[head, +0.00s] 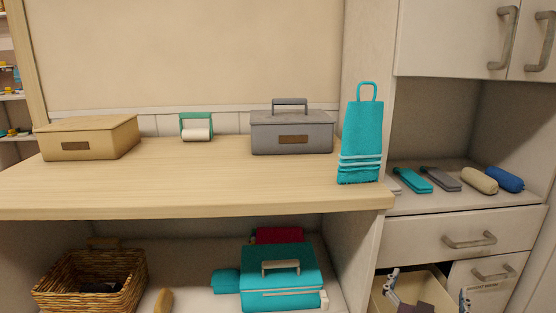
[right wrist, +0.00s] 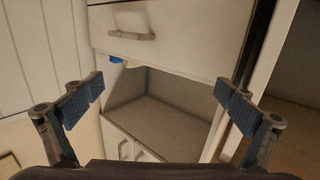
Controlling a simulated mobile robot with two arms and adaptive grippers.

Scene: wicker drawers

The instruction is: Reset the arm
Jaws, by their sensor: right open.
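My right gripper (head: 428,288) shows at the lower right edge of the head view, with its two fingers spread apart. It is in front of the lower part of the right-hand cabinet. In the right wrist view the same gripper (right wrist: 160,90) is open, with blue pads facing each other and nothing between them. A cabinet drawer front with a handle and an open niche lie beyond the fingers there. My left gripper is not in view. Most of the right arm is hidden below the picture.
A wooden counter (head: 220,190) carries a tan box (head: 88,138), a grey box (head: 290,132) and a teal towel bag (head: 361,140). Below stand a wicker basket (head: 92,280) and a teal case (head: 282,285). A drawer (head: 450,238) is shut; an open bin (head: 385,300) is near my right gripper.

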